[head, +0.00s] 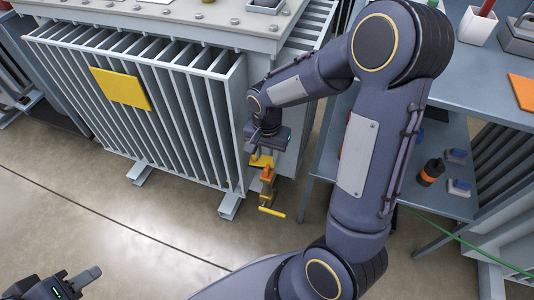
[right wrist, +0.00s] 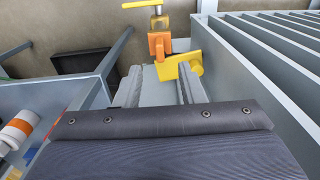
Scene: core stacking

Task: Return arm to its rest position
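My right gripper (head: 264,150) is at the right corner of the finned transformer, just above an orange clamp (head: 267,178) with a yellow bar handle. In the right wrist view its two fingers (right wrist: 160,85) are spread apart with no object seen between them. The orange clamp (right wrist: 158,45) and a yellow plate (right wrist: 180,66) show just beyond the fingertips; I cannot tell whether a finger touches the plate. My left gripper (head: 78,281) is partly in view at the bottom left, over bare floor, apart from everything. One finger shows clearly; its opening cannot be judged.
The grey transformer (head: 215,120) with cooling fins and a yellow label (head: 120,88) stands left of my right gripper. A grey workbench (head: 480,85) with a lower shelf is close on the right, holding a black-and-orange bottle (head: 431,172). The floor in front is clear.

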